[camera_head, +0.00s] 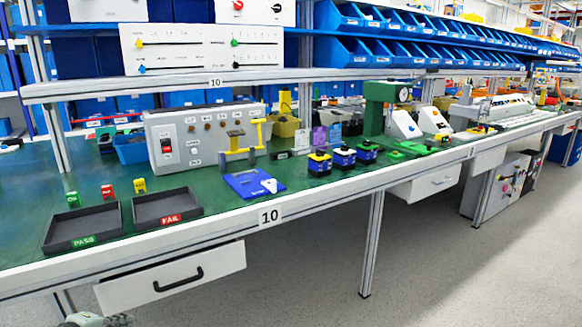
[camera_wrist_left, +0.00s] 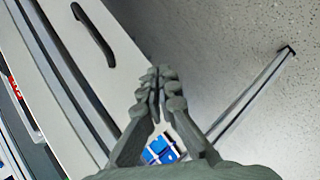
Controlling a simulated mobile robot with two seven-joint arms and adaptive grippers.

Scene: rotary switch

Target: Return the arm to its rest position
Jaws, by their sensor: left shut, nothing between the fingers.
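My left gripper (camera_head: 95,321) shows only in part at the bottom left edge of the head view, below the bench top and in front of the drawer. In the left wrist view its two grey fingers (camera_wrist_left: 155,80) are together, with nothing held between them. The grey control box (camera_head: 205,135), with a red switch and several small knobs, stands on the green bench top, well apart from the gripper. My right gripper is in neither view.
The white drawer (camera_head: 170,278) with a black handle hangs under the bench; it also shows in the left wrist view (camera_wrist_left: 75,45). A bench leg (camera_head: 372,245) stands to its right. PASS (camera_head: 82,242) and FAIL (camera_head: 166,221) trays lie near the front edge. Open floor (camera_head: 450,270) lies at the right.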

